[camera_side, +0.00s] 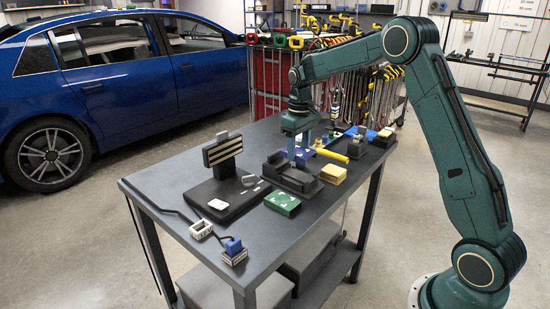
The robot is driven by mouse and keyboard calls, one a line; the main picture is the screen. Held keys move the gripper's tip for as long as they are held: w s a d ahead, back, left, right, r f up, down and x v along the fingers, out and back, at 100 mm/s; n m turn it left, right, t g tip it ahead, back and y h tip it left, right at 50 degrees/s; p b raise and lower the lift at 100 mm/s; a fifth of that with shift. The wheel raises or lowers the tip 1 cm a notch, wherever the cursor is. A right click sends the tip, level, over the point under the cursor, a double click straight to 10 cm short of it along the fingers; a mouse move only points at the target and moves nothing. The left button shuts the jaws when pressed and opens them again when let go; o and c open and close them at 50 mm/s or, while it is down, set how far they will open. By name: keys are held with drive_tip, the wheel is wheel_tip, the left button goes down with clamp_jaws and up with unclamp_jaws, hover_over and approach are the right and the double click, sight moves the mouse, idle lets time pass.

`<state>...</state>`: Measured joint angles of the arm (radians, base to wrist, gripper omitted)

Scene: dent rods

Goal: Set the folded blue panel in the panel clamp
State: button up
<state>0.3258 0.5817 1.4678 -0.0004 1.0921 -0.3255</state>
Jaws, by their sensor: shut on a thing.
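My gripper (299,143) points down over the middle of the table, shut on the folded blue panel (302,155). Only a small part of the panel shows between and below the fingers. Right beneath it is a dark block-shaped fixture (291,178), which looks like the panel clamp. The panel's lower edge is at or just above this fixture; I cannot tell whether they touch.
A yellow-handled item (332,155) lies just right of the gripper. A yellow block (333,174) and a green board (282,203) sit near the fixture. A striped upright stand (222,150) is at left. The table's (165,185) left end has bare room.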

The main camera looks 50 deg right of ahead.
drive_tip(key=shift+f, duration=2.2)
drive_tip(key=shift+f, duration=1.1)
idle(1.4)
drive_tip(key=o, duration=1.4)
drive_tip(key=shift+r, duration=0.15)
drive_tip(key=shift+r, duration=3.35)
